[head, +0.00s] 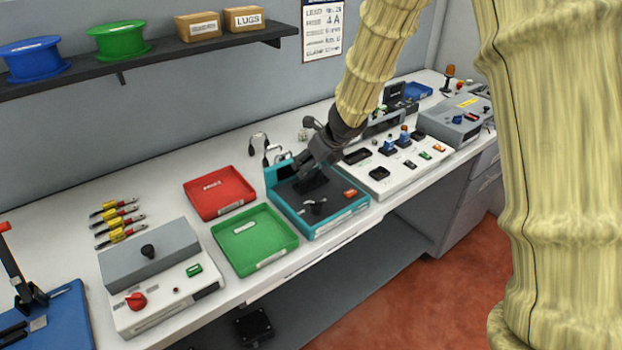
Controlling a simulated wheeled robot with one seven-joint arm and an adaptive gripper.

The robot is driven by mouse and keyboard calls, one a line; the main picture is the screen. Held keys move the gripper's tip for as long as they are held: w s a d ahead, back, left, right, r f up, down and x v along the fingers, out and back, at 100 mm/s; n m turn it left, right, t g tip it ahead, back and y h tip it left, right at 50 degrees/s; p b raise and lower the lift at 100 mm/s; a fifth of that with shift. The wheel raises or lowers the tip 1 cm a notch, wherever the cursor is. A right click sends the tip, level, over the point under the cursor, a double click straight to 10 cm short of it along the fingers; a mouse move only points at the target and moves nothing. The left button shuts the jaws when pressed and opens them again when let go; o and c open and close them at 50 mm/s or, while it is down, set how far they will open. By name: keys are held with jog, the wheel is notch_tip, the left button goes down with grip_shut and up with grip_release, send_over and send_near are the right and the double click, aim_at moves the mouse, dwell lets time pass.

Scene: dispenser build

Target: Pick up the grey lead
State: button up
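My gripper (309,172) is dark and points down over the teal-edged unit (335,226) near the middle of the bench. Its fingertips are small and dark against the unit's black top, so I cannot tell whether they are open or shut, or whether they hold anything. A thin, curved grey lead-like piece (259,137) stands up behind the teal-edged unit, left of my gripper. A similar bent piece shows just beside it. I cannot tell for sure that either is the grey lead. My gripper appears apart from both.
A red tray (219,184) and a green tray (277,256) lie left of the unit. Several yellow-and-red leads (118,221) lie farther left, behind a grey-and-white box (150,262). A white panel (394,176) with small parts stands at the right. A shelf (150,66) holds spools above.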

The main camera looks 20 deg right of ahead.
jog(key=shift+x, duration=1.1)
jog(key=shift+c, duration=0.3)
jog(key=c, duration=0.9)
